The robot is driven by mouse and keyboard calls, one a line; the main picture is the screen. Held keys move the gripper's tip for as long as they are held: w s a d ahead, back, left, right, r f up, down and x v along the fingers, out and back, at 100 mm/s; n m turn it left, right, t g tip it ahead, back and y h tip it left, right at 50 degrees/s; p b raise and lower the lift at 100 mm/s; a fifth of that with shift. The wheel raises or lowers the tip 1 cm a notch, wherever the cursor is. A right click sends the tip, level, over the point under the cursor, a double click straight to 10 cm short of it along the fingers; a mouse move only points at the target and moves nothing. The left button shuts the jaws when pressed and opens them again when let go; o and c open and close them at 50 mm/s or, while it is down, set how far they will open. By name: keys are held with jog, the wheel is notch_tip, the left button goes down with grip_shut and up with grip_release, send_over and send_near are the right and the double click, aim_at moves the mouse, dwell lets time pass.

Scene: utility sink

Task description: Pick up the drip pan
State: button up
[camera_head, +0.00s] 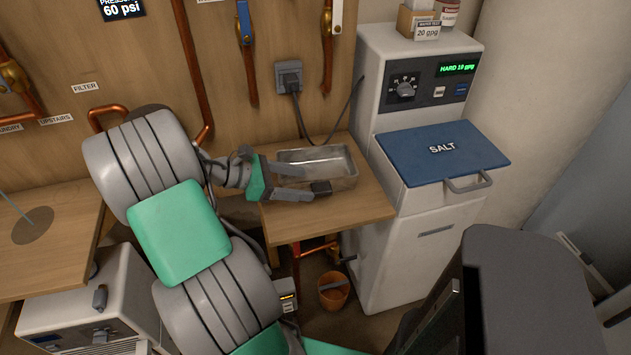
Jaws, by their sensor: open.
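My gripper (318,179) reaches in from the left and is open.
The wooden shelf (325,223) is small, with the white softener cabinet (413,240) and its blue salt lid (440,150) close on the right. A wall outlet (289,77) with a hanging cord is behind. A copper-coloured bucket (333,292) stands below.

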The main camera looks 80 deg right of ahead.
aim_at(325, 185)
jog(key=b+x, duration=0.1)
jog(key=x, duration=0.6)
jog(key=shift+s+d+r, duration=0.1)
jog(key=shift+s+r, duration=0.05)
jog(key=shift+s, duration=0.1)
grip_shut()
dwell(0.3)
